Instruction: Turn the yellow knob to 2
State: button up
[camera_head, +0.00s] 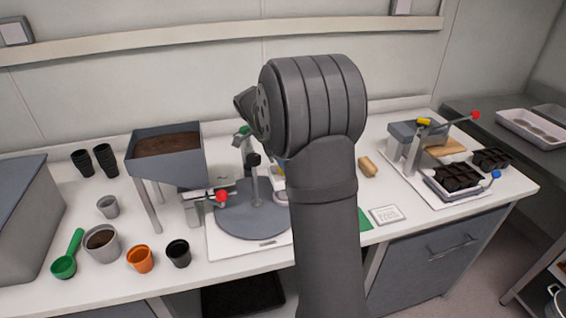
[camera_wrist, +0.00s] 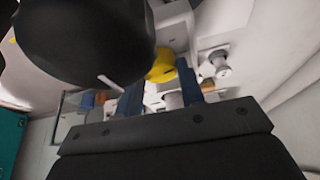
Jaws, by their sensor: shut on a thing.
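The yellow knob (camera_wrist: 160,72) shows in the wrist view between the two blue fingers of my gripper (camera_wrist: 163,78), which is shut on it. A large dark rounded shape with a pale stripe covers the upper left of that view and hides part of the knob. I cannot read any number or pointer setting on the knob. In the head view my arm hides the gripper and the part of the bench behind it. A small yellow part (camera_head: 424,121) also shows on the press-like device at the right; I cannot tell whether it is a knob.
A soil hopper (camera_head: 205,160) and a grey turntable (camera_head: 240,222) stand left of my arm. Several pots and a green scoop (camera_head: 65,265) are at the front left. A black seedling tray (camera_head: 455,178) is at the right. A white label card (camera_head: 386,215) lies near the front edge.

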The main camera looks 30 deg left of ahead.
jog(key=shift+m+g, duration=0.4)
jog(key=shift+m, duration=0.6)
jog(key=shift+h, duration=0.3)
jog(key=o, duration=1)
jog(key=v, duration=1.7)
jog(key=shift+r, duration=0.15)
jog(key=x, duration=1.7)
jog(key=shift+f, duration=0.2)
